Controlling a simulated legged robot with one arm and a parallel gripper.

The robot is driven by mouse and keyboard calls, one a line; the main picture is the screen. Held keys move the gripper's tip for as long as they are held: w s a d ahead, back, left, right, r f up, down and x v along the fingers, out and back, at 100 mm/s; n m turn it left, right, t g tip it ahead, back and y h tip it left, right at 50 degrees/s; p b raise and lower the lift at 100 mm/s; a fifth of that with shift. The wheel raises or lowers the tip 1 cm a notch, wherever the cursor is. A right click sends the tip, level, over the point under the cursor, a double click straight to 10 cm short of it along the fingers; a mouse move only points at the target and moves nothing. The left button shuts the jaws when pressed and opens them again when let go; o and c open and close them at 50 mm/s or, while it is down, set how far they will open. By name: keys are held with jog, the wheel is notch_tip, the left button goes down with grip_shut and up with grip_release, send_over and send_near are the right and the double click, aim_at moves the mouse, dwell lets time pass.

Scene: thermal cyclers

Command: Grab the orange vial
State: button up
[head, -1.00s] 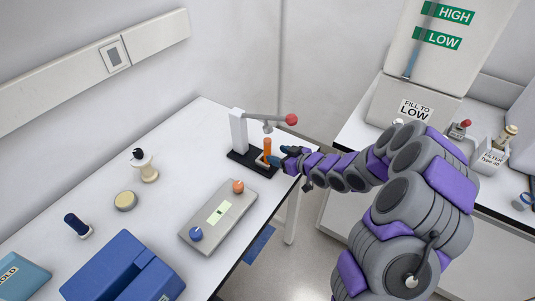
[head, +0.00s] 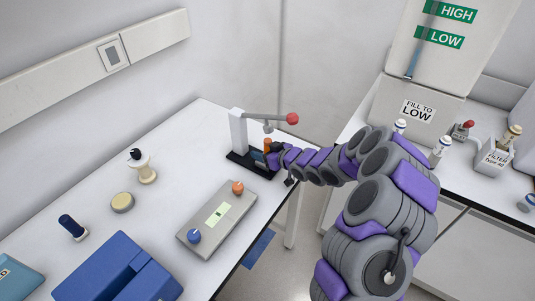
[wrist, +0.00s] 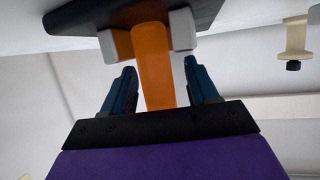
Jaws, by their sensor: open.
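The orange vial (head: 267,145) stands in the black-based press stand (head: 238,130) with the red-knobbed lever, at the far right end of the left table. In the wrist view the orange vial (wrist: 153,65) sits between two white holder blocks (wrist: 182,30), under the dark base, as the picture shows it upside down. My gripper (wrist: 160,85) is open, with one dark teal finger on each side of the vial and gaps showing on both sides. In the head view my gripper (head: 268,157) hides the vial's lower part.
A grey box (head: 217,218) with an orange knob and a blue knob lies in front of the stand. A blue case (head: 115,270), a round tin (head: 122,202) and small bottles stand further left. The lever arm (head: 265,117) extends above the vial. The right bench holds several bottles.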

grip_shut()
dwell(0.5)
jog(key=shift+r, duration=0.15)
